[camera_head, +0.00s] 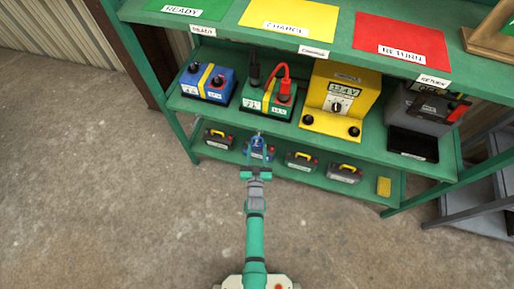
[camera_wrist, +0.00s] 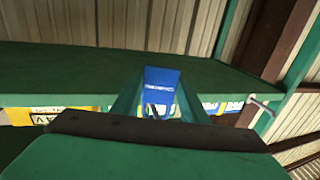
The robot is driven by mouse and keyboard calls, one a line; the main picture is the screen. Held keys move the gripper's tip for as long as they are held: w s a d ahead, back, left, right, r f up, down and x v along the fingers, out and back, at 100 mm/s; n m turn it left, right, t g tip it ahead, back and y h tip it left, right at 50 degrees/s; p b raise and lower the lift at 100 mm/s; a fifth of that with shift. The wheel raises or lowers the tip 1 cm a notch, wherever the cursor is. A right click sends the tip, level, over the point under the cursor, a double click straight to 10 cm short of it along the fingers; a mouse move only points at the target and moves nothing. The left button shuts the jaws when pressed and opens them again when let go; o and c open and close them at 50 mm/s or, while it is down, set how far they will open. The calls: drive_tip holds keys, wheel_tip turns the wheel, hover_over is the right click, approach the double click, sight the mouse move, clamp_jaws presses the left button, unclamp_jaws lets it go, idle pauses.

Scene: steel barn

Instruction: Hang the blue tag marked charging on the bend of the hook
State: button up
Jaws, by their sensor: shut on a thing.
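My gripper (camera_head: 258,151) reaches out in front of the green shelf unit, low and left of its middle. In the wrist view its two green fingers (camera_wrist: 160,110) are shut on a blue tag (camera_wrist: 162,76), which sticks out beyond the tips. The tag's lettering cannot be read. The tag shows as a small blue shape in the head view (camera_head: 260,141). A grey metal hook (camera_wrist: 263,105) juts from near the green post in the wrist view, right of the tag and apart from it. I cannot make out the hook in the head view.
The middle shelf holds a blue battery (camera_head: 208,82), a green battery (camera_head: 268,97) with cables, a yellow charger (camera_head: 340,98) and a grey device (camera_head: 425,112). Several dark batteries and a yellow block (camera_head: 384,187) sit below. Grey steps (camera_head: 480,205) stand right. The floor in front is clear.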

drive_tip(key=o, duration=0.9)
drive_tip(key=s, duration=1)
drive_tip(key=shift+s+a, duration=0.25)
drive_tip(key=shift+s, duration=0.15)
drive_tip(key=s+a+r+g, duration=0.1)
drive_tip(key=s+r, duration=0.3)
drive_tip(key=s, duration=0.5)
drive_tip(key=s+r, duration=0.5)
drive_tip(key=s, duration=0.5)
drive_tip(key=shift+n+g+y, duration=0.3)
drive_tip(key=shift+g+y, duration=0.2)
drive_tip(key=shift+g, duration=0.3)
drive_tip(key=shift+s+d+r, duration=0.1)
drive_tip(key=shift+s+r, duration=1.6)
drive_tip(key=shift+r, duration=0.8)
drive_tip(key=shift+s+d+r, duration=0.1)
drive_tip(key=shift+s+r, duration=1.55)
drive_tip(key=shift+r, duration=0.8)
drive_tip(key=shift+s+d+r, duration=0.1)
drive_tip(key=shift+s+r, duration=1.6)
drive_tip(key=shift+r, duration=0.8)
